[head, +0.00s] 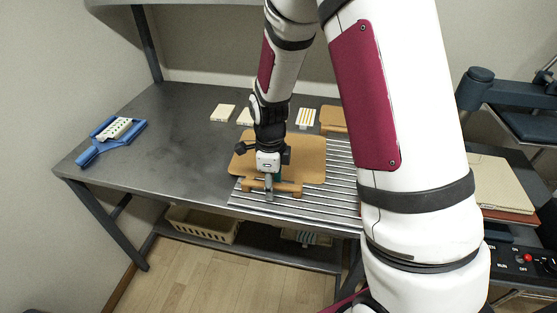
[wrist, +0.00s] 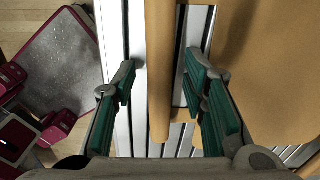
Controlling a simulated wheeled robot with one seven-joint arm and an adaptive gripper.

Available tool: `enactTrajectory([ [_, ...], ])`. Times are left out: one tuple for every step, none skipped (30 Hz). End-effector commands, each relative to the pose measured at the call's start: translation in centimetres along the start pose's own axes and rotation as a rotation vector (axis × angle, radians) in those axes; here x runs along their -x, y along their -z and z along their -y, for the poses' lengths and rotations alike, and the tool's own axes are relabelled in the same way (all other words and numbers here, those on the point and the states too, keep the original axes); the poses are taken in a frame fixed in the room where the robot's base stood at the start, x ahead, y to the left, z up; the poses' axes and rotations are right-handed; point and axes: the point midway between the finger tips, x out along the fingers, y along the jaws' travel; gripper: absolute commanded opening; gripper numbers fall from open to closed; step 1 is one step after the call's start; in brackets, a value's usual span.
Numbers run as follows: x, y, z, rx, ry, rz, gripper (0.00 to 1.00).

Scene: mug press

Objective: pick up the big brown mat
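The big brown mat (head: 308,158) lies flat on the metal table, its front part over the slatted strip. A bar-like brown handle runs along its front edge; in the wrist view this handle (wrist: 160,75) stands apart from the mat's main sheet (wrist: 265,70) across a gap. My gripper (head: 268,190) is at the handle, pointing down. In the wrist view my gripper (wrist: 162,82) has its two green-padded fingers apart, one on each side of the handle. I see space between the handle and both fingers. My wrist hides part of the mat in the head view.
A smaller brown mat (head: 333,118) lies behind, partly hidden by my arm. Several small pale blocks (head: 222,113) lie at the back. A blue holder (head: 115,133) is at the left. The slatted strip (head: 342,190) spans the front right. The table's left half is mostly clear.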

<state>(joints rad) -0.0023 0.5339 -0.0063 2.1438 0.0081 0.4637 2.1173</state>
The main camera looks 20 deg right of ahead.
Motion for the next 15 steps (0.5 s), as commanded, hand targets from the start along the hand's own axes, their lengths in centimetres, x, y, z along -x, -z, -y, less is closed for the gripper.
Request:
enactTrajectory([
  [0.01,0.00,0.00,0.000,0.000,0.000,0.24],
  [0.01,0.00,0.00,0.000,0.000,0.000,0.17],
  [0.02,0.00,0.00,0.000,0.000,0.000,0.08],
  [0.02,0.00,0.00,0.000,0.000,0.000,0.01],
  [0.02,0.00,0.00,0.000,0.000,0.000,0.00],
  [0.02,0.00,0.00,0.000,0.000,0.000,0.00],
  [0.02,0.00,0.00,0.000,0.000,0.000,0.00],
  [0.04,-0.01,0.03,0.000,0.001,0.000,0.00],
  [0.04,-0.01,0.03,0.000,0.001,0.000,0.00],
  [0.05,-0.01,0.03,0.000,0.001,0.000,0.00],
  [0.05,-0.01,0.03,0.000,0.001,0.000,0.00],
  [0.05,-0.01,0.03,0.000,0.001,0.000,0.00],
  [0.06,-0.01,0.03,0.000,0.001,0.000,0.00],
  [0.08,-0.02,0.03,0.000,0.001,0.000,0.00],
  [0.14,-0.02,0.03,0.000,0.001,0.000,0.00],
])
